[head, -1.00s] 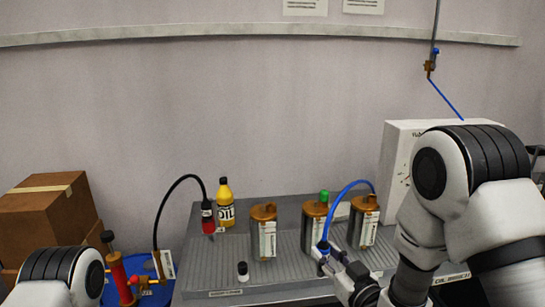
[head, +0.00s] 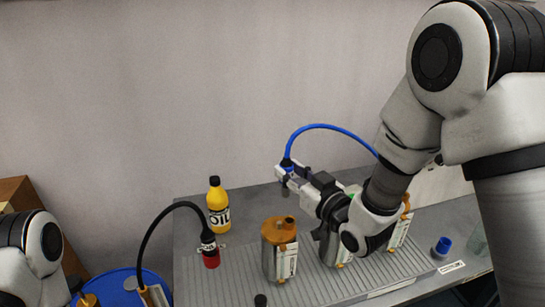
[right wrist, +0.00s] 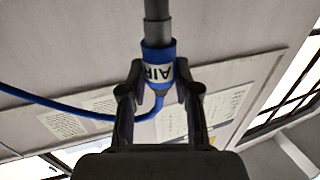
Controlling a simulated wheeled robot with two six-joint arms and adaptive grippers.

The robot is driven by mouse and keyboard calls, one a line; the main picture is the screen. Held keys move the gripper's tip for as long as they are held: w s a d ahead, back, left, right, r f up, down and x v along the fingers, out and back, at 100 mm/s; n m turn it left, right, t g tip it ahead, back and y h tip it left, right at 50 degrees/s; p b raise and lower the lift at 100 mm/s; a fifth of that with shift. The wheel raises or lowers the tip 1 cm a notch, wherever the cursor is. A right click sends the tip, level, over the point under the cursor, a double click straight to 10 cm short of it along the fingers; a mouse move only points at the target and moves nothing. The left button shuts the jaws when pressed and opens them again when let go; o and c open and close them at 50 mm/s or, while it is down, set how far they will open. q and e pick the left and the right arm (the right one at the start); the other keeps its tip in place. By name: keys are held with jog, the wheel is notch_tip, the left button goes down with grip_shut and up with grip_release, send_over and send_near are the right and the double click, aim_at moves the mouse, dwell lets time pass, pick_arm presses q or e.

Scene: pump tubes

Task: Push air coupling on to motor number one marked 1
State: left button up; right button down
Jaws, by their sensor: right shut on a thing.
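My right gripper (head: 287,174) is shut on the blue air coupling (head: 287,162). The right wrist view shows the coupling, labelled AIR (right wrist: 158,66), between both fingers, with a grey tube end pointing away. In the head view the coupling is raised, up and right of the leftmost motor (head: 270,260) and apart from it. That motor has an orange-brown top with a short port. The middle motor (head: 342,252) is largely hidden behind my right arm; the right motor (head: 401,230) is partly hidden. I cannot read the motor numbers. My left gripper is out of view.
A blue hose (head: 335,127) arcs from the coupling to the right. A yellow oil bottle (head: 218,208) and a black hose with a red end (head: 210,257) stand left of the motors. A blue cap (head: 443,246) lies at the right on the grey table (head: 193,277).

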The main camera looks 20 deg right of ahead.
jog(key=shift+s+d+r, duration=0.15)
jog(key=shift+s, duration=0.05)
jog(key=shift+s+d+r, duration=0.2)
jog(key=shift+s+d, duration=0.05)
jog(key=shift+s, duration=0.3)
jog(key=shift+s+d+r, duration=0.2)
jog(key=shift+s, duration=0.3)
jog(key=shift+a, duration=0.1)
jog(key=f+b, duration=0.1)
jog(key=f, duration=0.1)
jog(key=f+b, duration=0.2)
jog(key=w+f+b, duration=0.1)
jog(key=f+b, duration=0.1)
jog(key=shift+a+f, duration=0.15)
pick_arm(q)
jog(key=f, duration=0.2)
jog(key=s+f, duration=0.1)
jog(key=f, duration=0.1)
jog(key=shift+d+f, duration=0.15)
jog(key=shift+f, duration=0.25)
pick_arm(e)
jog(key=shift+s, duration=0.1)
jog(key=shift+s, duration=0.1)
pick_arm(q)
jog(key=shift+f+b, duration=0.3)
jog(key=shift+b, duration=0.15)
